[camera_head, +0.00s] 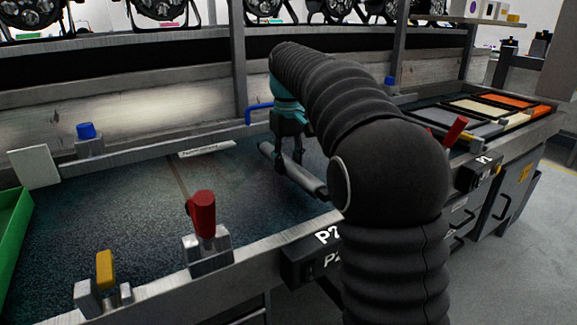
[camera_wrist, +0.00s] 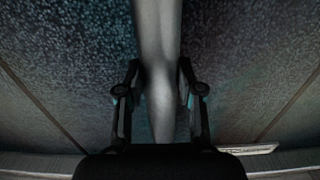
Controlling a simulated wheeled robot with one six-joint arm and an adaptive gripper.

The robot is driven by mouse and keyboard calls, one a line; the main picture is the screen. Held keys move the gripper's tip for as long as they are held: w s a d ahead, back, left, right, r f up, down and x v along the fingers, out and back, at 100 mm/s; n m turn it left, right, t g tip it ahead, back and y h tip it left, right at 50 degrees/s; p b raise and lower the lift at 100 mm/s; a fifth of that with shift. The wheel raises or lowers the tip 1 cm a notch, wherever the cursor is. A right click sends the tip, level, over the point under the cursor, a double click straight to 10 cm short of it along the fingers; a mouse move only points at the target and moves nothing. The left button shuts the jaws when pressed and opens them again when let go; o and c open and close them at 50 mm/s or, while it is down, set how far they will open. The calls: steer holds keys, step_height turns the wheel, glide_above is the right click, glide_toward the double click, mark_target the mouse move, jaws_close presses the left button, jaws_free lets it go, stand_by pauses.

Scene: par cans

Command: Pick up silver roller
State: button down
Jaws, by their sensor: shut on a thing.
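The silver roller (camera_head: 306,180) is a long grey cylinder at the middle of the workbench, partly hidden by my arm in the head view. My gripper (camera_head: 290,168) points down over it, with its fingers on either side of the roller. In the wrist view the roller (camera_wrist: 158,50) runs lengthwise between the two fingertips of my gripper (camera_wrist: 160,88), which are shut on it. The roller is at or close to the dark speckled bench top (camera_head: 120,210); I cannot tell whether it touches.
A red-handled clamp (camera_head: 204,215) and a yellow-handled clamp (camera_head: 105,270) stand on the front edge. Blue-knobbed clamps, one at left (camera_head: 87,132), stand at the back. A white label strip (camera_head: 207,149) lies left of my gripper. A green bin (camera_head: 12,235) is far left.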

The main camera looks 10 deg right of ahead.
mark_target(289, 160)
step_height(289, 160, up, 3)
steer(key=shift+r+p, duration=0.1)
steer(key=shift+p, duration=0.2)
steer(key=s+d+r, duration=0.6)
steer(key=s, duration=0.3)
steer(key=shift+s+d+r, duration=0.15)
steer(key=shift+s+d, duration=0.1)
steer(key=shift+d, duration=0.1)
steer(key=shift+s, duration=0.1)
